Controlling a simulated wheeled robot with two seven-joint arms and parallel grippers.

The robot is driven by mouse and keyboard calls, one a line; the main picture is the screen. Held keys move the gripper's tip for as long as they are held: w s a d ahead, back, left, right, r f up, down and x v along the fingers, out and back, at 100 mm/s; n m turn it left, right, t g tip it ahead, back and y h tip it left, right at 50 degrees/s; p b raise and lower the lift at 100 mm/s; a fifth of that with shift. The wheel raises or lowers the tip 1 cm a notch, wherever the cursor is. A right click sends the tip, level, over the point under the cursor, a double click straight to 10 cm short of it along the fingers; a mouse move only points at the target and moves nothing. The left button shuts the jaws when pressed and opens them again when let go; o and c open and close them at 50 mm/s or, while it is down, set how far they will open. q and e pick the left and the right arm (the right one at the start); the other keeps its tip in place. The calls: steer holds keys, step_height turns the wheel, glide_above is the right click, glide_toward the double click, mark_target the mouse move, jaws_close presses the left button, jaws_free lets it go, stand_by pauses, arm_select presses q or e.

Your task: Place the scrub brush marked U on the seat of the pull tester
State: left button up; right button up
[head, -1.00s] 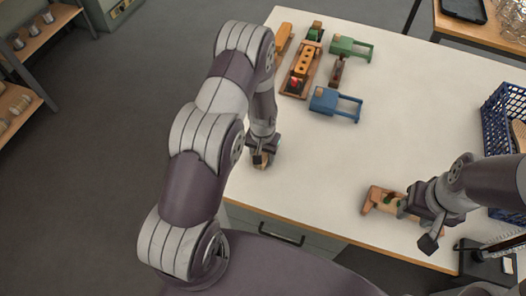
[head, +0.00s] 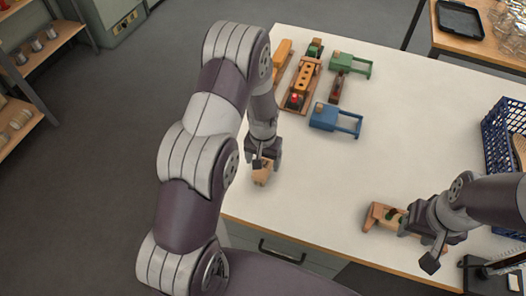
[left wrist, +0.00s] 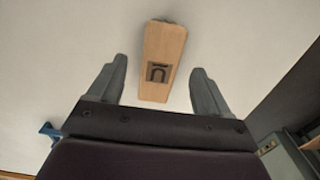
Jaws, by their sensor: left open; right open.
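The scrub brush (head: 262,176) is a small light-wood block lying at the table's left edge. In the left wrist view, its pale face (left wrist: 163,55) carries a dark U-like mark with a bar, and it lies between and ahead of the fingertips. My left gripper (head: 263,162) is open just over it, with gaps on both sides.
At the back left are a wooden holder (head: 303,82), a green frame (head: 350,65) and a blue frame (head: 336,119). A blue crate (head: 497,140) stands at the right. The middle of the white table (head: 415,130) is clear.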

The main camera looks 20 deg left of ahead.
arm_select(q)
step_height(320, 180, up, 7)
steer(key=shift+s+d+f, duration=0.1)
steer(key=shift+s+f, duration=0.05)
steer(key=shift+f, duration=0.05)
steer(key=s+d+r+t, duration=0.1)
steer(key=s+d+r, duration=0.2)
steer(key=s+r, duration=0.85)
steer(key=b, duration=0.9)
glide_toward(264, 163)
steer(key=shift+s+d+f+g, duration=0.25)
steer(key=shift+s+f+g, duration=0.05)
steer(key=shift+s, duration=0.25)
steer(key=f, duration=0.3)
steer(key=w+f, duration=0.1)
steer(key=f, duration=0.2)
steer(key=w+f, duration=0.1)
steer(key=f, duration=0.3)
steer(key=shift+a+f, duration=0.1)
steer(key=shift+a, duration=0.1)
steer(key=c, duration=1.2)
